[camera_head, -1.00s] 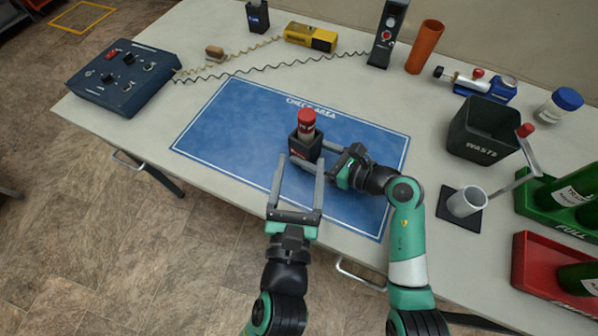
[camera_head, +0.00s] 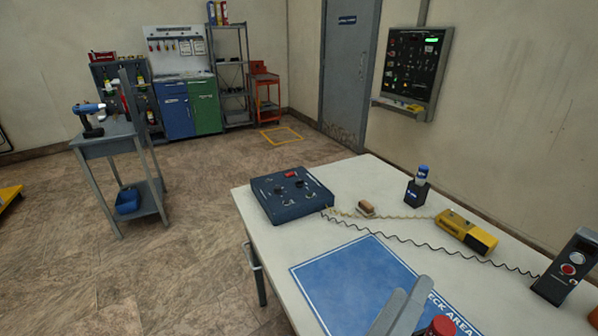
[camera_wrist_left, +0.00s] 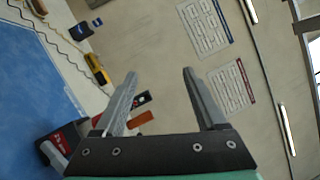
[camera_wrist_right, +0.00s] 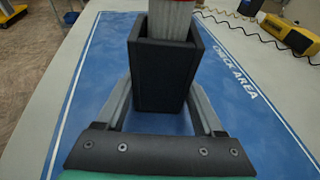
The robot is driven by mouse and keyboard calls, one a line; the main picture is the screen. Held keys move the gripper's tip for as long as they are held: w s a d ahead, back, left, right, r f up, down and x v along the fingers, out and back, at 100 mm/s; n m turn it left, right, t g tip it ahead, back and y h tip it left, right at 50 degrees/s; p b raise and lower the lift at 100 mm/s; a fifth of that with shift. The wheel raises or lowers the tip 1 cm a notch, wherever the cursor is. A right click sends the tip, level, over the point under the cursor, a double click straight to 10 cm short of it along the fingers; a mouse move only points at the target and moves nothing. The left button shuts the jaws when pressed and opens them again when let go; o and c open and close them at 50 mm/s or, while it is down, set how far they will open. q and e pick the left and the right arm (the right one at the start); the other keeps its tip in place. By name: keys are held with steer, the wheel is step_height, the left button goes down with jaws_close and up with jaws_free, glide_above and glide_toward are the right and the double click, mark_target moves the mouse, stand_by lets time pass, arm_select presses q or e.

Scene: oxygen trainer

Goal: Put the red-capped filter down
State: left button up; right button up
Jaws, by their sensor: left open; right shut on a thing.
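The red-capped filter (camera_head: 440,326) shows at the bottom edge of the head view, only its cap. In the right wrist view its grey body (camera_wrist_right: 172,18) stands upright in a black square holder (camera_wrist_right: 160,85). My right gripper (camera_wrist_right: 160,95) is shut on this holder, one finger on each side. The holder is over the blue check area mat (camera_wrist_right: 240,85); I cannot tell whether it touches. My left gripper (camera_wrist_left: 158,73) is open and empty, with its fingers (camera_head: 402,308) beside the cap in the head view. The holder's edge also shows in the left wrist view (camera_wrist_left: 45,150).
A dark control box (camera_head: 290,194) sits at the table's far left corner. A blue-topped item in a dark holder (camera_head: 417,190), a yellow device (camera_head: 466,232) and a dark handset (camera_head: 566,267) stand along the back, with coiled cords. The mat's far left part (camera_head: 350,280) is clear.

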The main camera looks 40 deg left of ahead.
arm_select(q)
steer(key=s+a+r+n+t, duration=0.2)
steer(key=a+r+n, duration=0.1)
steer(key=r+n, duration=0.4)
steer(key=s+a+r+n+t, duration=0.2)
steer(key=s+a+r+n, duration=0.1)
steer(key=r+n, duration=0.4)
steer(key=s+a+r+n+t+h, duration=0.1)
steer(key=a+r+n, duration=0.4)
steer(key=r, duration=0.5)
steer(key=s+n+t, duration=0.1)
steer(key=n, duration=0.1)
steer(key=shift+s+a+r+n+t, duration=0.2)
steer(key=shift+s+a+n+t, duration=0.05)
steer(key=shift+s+n+t, duration=0.1)
arm_select(e)
steer(key=o, duration=1)
steer(key=shift+c, duration=0.2)
